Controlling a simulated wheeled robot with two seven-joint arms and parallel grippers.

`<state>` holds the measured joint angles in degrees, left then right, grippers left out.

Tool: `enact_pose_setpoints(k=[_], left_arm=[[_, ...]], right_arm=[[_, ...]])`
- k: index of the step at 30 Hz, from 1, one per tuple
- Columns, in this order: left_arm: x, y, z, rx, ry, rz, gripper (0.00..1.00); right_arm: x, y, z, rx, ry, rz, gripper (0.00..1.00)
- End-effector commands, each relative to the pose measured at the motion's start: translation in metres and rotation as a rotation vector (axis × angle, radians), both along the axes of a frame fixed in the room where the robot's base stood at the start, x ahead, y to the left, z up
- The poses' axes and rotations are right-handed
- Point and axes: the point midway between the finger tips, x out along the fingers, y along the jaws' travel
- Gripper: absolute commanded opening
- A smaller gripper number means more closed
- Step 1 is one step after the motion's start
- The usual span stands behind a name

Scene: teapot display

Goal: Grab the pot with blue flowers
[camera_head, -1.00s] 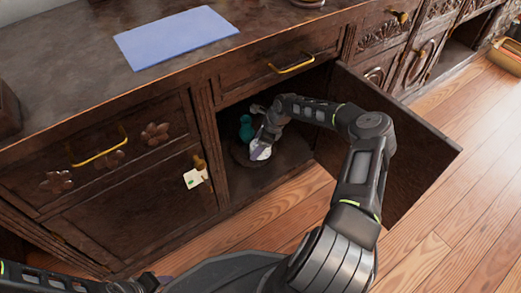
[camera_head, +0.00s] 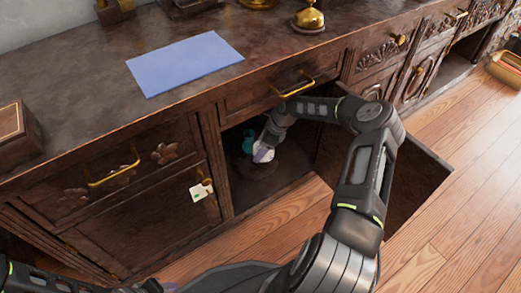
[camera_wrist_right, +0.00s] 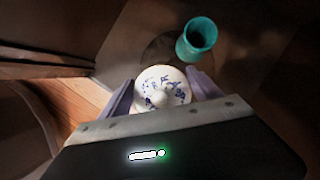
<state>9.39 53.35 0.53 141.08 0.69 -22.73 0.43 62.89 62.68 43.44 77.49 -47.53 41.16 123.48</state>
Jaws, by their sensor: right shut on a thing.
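The white pot with blue flowers (camera_wrist_right: 162,88) is between the two purple fingers of my right gripper (camera_wrist_right: 163,96) in the right wrist view. The gripper is shut on it. In the head view, the pot (camera_head: 263,154) shows as a small white shape inside the open cabinet, at the end of my right arm. It appears just above the round dark mat or tray (camera_head: 256,170); whether it touches cannot be told. My left gripper (camera_head: 168,286) shows only partly at the bottom edge, and its jaw state is unclear.
A teal vase (camera_head: 248,141) stands in the cabinet close behind the pot; it also shows in the right wrist view (camera_wrist_right: 197,39). The open cabinet door (camera_head: 400,180) is right of my arm. A drawer handle (camera_head: 292,88) juts out above the opening.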

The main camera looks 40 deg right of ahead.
Motion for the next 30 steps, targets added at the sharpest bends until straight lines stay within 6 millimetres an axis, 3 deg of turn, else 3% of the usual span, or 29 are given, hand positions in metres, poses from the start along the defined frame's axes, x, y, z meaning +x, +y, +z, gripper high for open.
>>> enact_pose_setpoints(k=[12, 18, 24, 30], left_arm=[[-0.008, 0.000, 0.052, -0.001, 0.017, -0.010, 0.47], [-0.011, 0.001, 0.067, -0.002, 0.025, -0.014, 0.47], [-0.012, 0.001, 0.072, -0.003, 0.029, -0.016, 0.47], [-0.013, 0.001, 0.073, -0.003, 0.030, -0.016, 0.47]], right_arm=[[-0.120, 0.001, 0.002, 0.002, 0.012, -0.005, 0.22], [-0.168, 0.002, -0.001, 0.003, 0.009, -0.004, 0.22], [-0.191, 0.002, -0.003, 0.002, 0.007, -0.003, 0.22], [-0.195, 0.002, -0.004, 0.001, 0.006, -0.001, 0.22]])
